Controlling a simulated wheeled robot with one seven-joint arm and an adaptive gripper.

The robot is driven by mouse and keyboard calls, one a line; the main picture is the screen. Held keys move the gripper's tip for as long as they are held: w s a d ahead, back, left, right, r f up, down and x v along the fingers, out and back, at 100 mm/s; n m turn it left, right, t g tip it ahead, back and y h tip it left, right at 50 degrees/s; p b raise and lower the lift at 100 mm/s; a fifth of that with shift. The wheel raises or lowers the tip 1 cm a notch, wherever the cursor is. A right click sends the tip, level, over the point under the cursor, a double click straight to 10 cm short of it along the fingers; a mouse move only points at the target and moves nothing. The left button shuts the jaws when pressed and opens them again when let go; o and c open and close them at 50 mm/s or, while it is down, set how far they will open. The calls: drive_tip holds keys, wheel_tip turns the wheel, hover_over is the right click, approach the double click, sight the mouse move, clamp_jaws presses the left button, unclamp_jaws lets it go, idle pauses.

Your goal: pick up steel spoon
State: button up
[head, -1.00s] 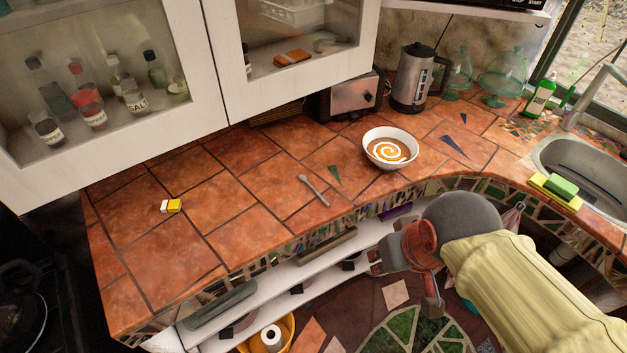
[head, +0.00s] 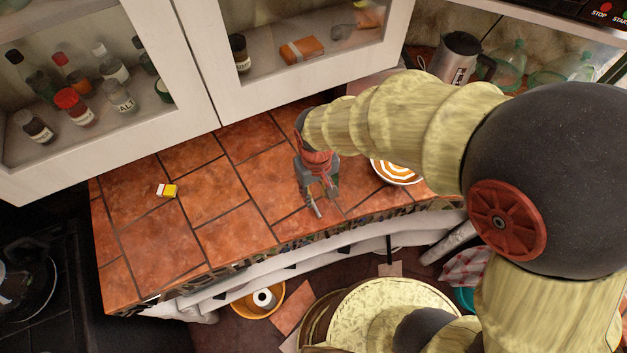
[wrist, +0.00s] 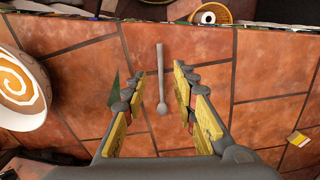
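The steel spoon (wrist: 161,82) lies on the tiled counter in the wrist view, its handle toward the counter's edge and its bowl end nearer my gripper. My gripper (wrist: 161,78) is open, with its two yellow-padded fingers on either side of the spoon and a gap to each side. In the head view my gripper (head: 318,190) points down over the counter near its front edge. There the spoon shows at most as a small grey tip at the gripper, and I cannot tell it from a finger.
A white bowl of soup with a cream swirl (wrist: 20,88) stands left of the gripper in the wrist view. A small yellow and white block (head: 167,190) lies on the counter's left part. Glass-fronted cabinets (head: 215,110) hang behind the arm. The counter between block and gripper is clear.

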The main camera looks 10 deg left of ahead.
sight(315, 206)
wheel_tip(315, 206, down, 8)
drive_tip(key=shift+w+a+r+b, duration=0.15)
drive_tip(key=shift+r+b, duration=0.05)
drive_tip(key=shift+b, duration=0.6)
clamp_jaws()
